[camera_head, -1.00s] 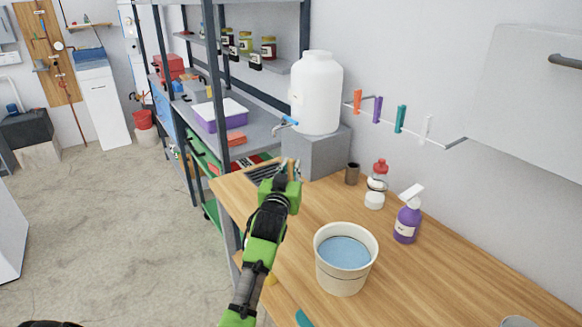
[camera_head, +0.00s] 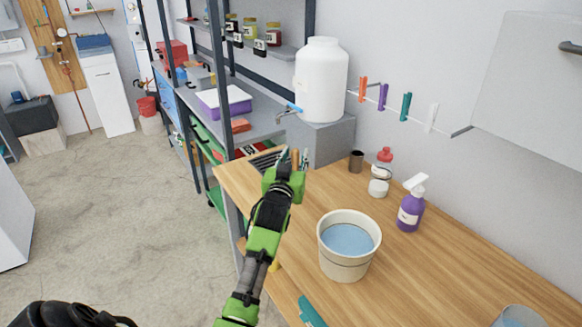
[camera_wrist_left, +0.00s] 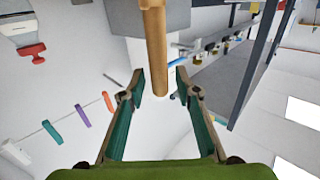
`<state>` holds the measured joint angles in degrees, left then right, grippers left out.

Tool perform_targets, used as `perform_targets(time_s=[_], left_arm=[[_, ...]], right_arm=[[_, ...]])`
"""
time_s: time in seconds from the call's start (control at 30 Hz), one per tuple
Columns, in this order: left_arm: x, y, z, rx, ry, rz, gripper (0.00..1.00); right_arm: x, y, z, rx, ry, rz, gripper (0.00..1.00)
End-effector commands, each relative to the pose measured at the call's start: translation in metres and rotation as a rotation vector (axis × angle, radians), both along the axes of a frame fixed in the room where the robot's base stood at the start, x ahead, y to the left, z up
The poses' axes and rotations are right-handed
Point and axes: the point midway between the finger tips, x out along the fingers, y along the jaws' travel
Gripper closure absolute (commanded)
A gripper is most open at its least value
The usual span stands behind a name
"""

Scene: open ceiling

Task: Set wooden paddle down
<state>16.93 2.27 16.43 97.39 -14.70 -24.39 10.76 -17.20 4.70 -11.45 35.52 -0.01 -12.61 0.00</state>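The wooden paddle shows as a plain round wooden handle (camera_wrist_left: 154,45) in the left wrist view, coming in from the top edge and ending between the finger tips. In the head view a short piece of the handle (camera_head: 295,159) shows between the fingers, and the rest is hidden behind my gripper. My left gripper (camera_head: 293,160) is above the far left end of the wooden table (camera_head: 440,262). In the left wrist view its green-padded fingers (camera_wrist_left: 163,93) are spread, with gaps beside the handle. My right gripper is not in view.
A white bucket of blue water (camera_head: 347,265) stands right of my left arm. A white dispenser (camera_head: 320,80) sits on a grey block (camera_head: 325,140) behind my gripper.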

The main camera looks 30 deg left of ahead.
Motion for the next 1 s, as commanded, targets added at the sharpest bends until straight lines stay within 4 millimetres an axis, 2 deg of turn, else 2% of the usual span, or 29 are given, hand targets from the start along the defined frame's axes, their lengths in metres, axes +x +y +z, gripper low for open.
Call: perform_targets(time_s=[0.4,0.53,0.7,1.0], left_arm=[[-0.075,-0.031,-0.005,-0.002,0.004,-0.001,0.70],[-0.093,-0.039,-0.004,-0.002,0.005,-0.001,0.70],[-0.105,-0.044,-0.003,-0.002,0.003,-0.001,0.70],[-0.106,-0.044,-0.002,-0.002,0.004,0.000,0.70]], right_arm=[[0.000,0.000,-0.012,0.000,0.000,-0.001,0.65],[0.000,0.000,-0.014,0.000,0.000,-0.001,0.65],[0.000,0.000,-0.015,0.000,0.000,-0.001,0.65],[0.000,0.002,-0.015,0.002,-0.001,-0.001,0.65]])
